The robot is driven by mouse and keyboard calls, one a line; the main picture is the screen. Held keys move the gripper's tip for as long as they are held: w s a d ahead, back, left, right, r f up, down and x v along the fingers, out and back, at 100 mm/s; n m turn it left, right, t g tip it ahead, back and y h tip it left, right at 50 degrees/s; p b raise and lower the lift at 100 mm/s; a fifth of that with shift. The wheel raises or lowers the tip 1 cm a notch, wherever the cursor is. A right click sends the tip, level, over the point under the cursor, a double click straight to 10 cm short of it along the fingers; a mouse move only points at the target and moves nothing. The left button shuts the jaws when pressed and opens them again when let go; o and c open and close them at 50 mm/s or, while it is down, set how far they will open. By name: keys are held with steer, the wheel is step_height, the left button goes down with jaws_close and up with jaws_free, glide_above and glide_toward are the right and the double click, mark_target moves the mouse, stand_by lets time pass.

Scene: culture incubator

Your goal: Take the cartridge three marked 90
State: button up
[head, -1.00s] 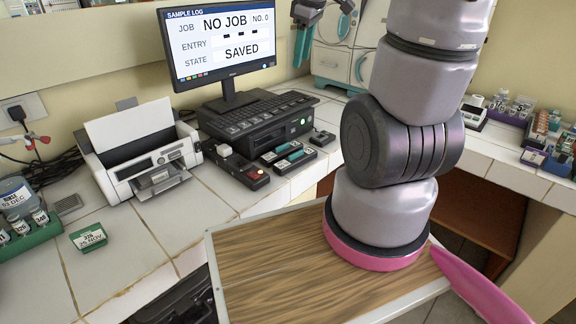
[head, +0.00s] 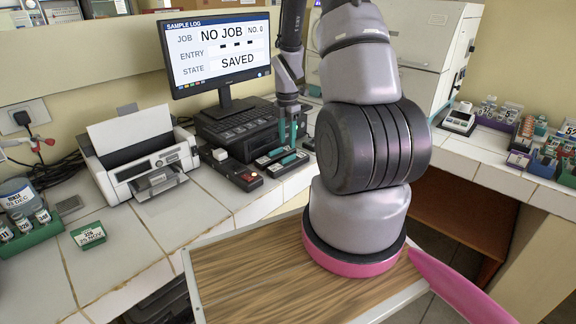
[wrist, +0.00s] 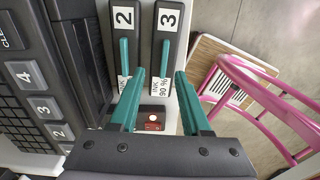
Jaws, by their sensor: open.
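In the head view my gripper (head: 288,138) points down over the cartridges; contact cannot be told.
A black keyed machine (head: 235,128) stands directly behind the cartridges. A box with a red button (head: 248,179) lies left of them. The monitor (head: 218,55) reads NO JOB, SAVED. A printer (head: 145,165) stands left. A pink chair (wrist: 250,85) is beyond the bench edge.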

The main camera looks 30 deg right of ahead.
mark_target(289, 162)
steer(key=f, duration=0.6)
steer(key=shift+s+d, duration=0.15)
steer(key=shift+s, duration=0.15)
jaws_close()
stand_by(1.1)
